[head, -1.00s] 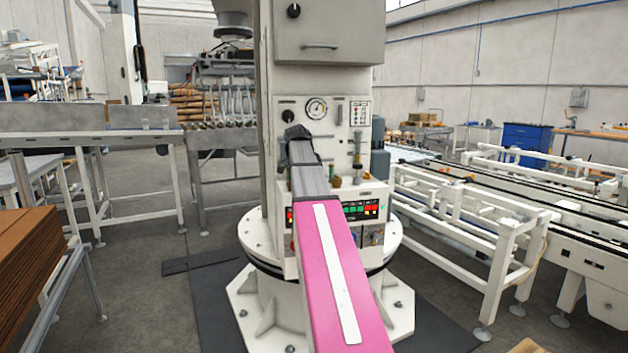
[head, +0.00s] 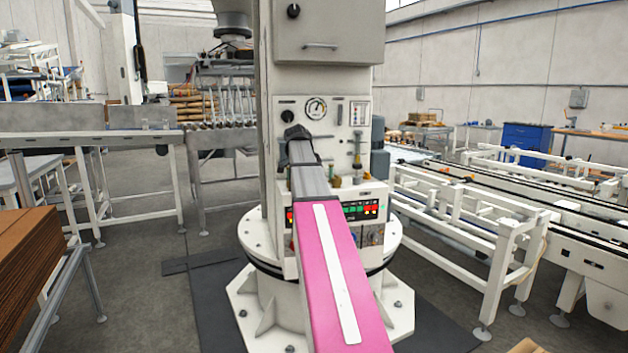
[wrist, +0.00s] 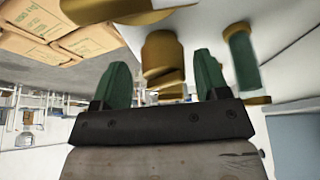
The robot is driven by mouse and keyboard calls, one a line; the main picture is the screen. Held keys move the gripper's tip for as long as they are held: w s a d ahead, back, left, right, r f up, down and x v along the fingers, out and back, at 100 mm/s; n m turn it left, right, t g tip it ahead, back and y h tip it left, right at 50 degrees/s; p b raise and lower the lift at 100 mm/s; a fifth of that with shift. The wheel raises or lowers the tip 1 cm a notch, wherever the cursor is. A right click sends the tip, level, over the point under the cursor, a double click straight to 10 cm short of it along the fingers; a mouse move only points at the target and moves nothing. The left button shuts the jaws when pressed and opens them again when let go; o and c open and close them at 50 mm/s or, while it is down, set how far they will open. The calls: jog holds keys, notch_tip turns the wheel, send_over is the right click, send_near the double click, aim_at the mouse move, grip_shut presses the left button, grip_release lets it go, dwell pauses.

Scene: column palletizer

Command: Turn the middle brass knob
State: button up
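In the wrist view, the two green fingers of my gripper (wrist: 162,60) are spread apart. A brass knob (wrist: 163,52) stands between them, with a visible gap on each side. I cannot tell from this view alone whether it is the middle one. To its right is a green cylinder with brass ends (wrist: 242,60). Another brass part (wrist: 125,10) shows at the top edge.
The panel (head: 283,101) holds a gauge (head: 316,108), a black knob (head: 287,116) and a lit display (head: 361,209). A grey cabinet (head: 335,25) overhangs it. White conveyor frames (head: 480,215) stand right. A stack of brown cardboard (head: 25,255) is at left.

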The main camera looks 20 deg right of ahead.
jog(key=shift+w, duration=0.1)
jog(key=v, duration=1)
jog(key=shift+r, duration=0.4)
jog(key=shift+a, duration=0.1)
jog(key=s+d+n+t+y, duration=0.4)
jog(key=s+n+t, duration=0.1)
jog(key=n, duration=1.3)
jog(key=x, duration=1)
jog(key=shift+w+a+f, duration=0.1)
jog(key=shift+w+f, duration=0.1)
jog(key=shift+f, duration=0.05)
jog(key=c, duration=0.9)
